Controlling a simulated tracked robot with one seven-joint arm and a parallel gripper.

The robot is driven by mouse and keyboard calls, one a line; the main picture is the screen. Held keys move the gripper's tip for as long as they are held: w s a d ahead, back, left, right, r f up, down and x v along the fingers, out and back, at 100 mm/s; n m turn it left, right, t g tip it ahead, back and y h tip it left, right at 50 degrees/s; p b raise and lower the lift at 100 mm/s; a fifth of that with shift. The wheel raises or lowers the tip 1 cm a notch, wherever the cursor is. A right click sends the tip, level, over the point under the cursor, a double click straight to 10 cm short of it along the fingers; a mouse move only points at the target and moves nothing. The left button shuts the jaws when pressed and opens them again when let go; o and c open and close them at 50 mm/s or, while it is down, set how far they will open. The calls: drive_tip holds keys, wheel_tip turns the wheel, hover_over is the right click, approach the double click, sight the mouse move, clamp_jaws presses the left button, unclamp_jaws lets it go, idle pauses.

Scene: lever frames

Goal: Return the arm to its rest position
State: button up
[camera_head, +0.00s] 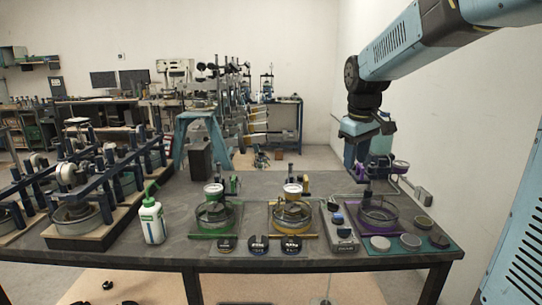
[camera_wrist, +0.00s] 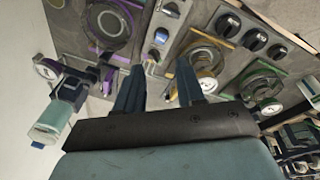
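My arm reaches in from the upper right of the head view, and its blue gripper (camera_head: 357,160) hangs above the right end of the dark workbench (camera_head: 165,250). In the wrist view the two dark blue fingers (camera_wrist: 158,86) stand apart with nothing seen held between them. The gripper partly hides the purple lever frame with its round dish (camera_head: 378,213). In the wrist view the purple ring (camera_wrist: 108,24) is at the upper left. I cannot tell the exact height of the fingertips over the bench.
Green (camera_head: 215,215) and yellow (camera_head: 293,215) frames stand left of the purple one, with a small control box (camera_head: 341,230) between yellow and purple. A white bottle (camera_head: 152,220) and larger blue frames (camera_head: 85,185) stand at the left. A white wall (camera_head: 440,130) is at the right.

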drive_tip(key=s+m+t, duration=0.1)
drive_tip(key=s+m, duration=0.2)
drive_tip(key=s, duration=0.8)
drive_tip(key=s+d+f+m+t, duration=0.1)
drive_tip(key=s+m+t, duration=0.1)
drive_tip(key=s, duration=0.9)
drive_tip(key=shift+s+d+f+m+y, duration=0.25)
drive_tip(key=shift+s+d+m+y, duration=0.05)
drive_tip(key=shift+m, duration=0.3)
